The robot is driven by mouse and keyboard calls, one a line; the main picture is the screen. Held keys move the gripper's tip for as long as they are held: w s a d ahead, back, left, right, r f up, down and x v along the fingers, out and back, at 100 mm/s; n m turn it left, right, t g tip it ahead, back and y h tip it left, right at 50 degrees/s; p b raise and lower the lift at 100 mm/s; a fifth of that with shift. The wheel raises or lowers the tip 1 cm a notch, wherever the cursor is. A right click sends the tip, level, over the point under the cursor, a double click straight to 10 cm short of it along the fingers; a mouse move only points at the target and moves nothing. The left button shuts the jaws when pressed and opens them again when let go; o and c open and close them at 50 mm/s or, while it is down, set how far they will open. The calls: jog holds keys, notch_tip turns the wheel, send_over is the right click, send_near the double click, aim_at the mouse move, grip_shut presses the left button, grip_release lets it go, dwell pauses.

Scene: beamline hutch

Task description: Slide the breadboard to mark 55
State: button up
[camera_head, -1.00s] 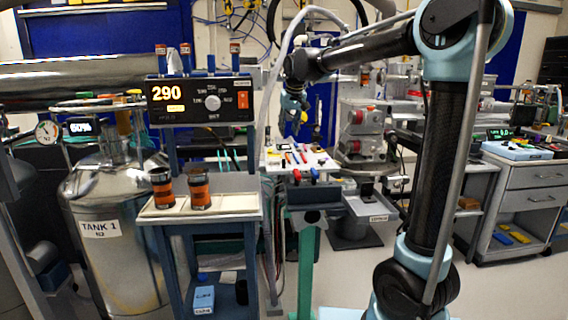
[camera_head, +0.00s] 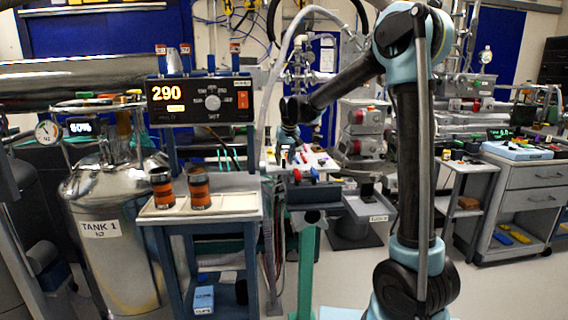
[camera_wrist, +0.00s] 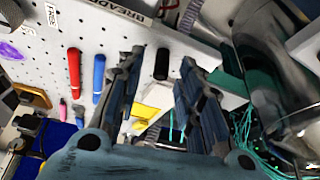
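The breadboard (camera_wrist: 120,30) is a white plate with rows of holes in the wrist view, its name label partly cut off at the top edge. In the head view the breadboard (camera_head: 322,161) sits on a dark support over a green post. My gripper (camera_wrist: 161,62) is open just over the board, its two dark fingers apart. A black upright peg (camera_wrist: 162,64) shows between the fingertips; I cannot tell whether they touch it. In the head view my gripper (camera_head: 288,138) is low at the board's left part. No scale or mark 55 is readable.
Red (camera_wrist: 74,72) and blue (camera_wrist: 98,74) rod-like items are on the board beside my gripper. Teal cables (camera_wrist: 255,135) and a shiny metal vessel (camera_wrist: 270,75) lie to the right. In the head view a controller reading 290 (camera_head: 200,100) and two orange-banded cans (camera_head: 199,188) stand left.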

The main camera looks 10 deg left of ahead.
jog(key=shift+x, duration=0.85)
grip_shut()
jog(key=s, duration=0.2)
jog(key=s+d, duration=0.1)
jog(key=s, duration=0.1)
jog(key=shift+s+d, duration=0.25)
jog(key=shift+s, duration=0.15)
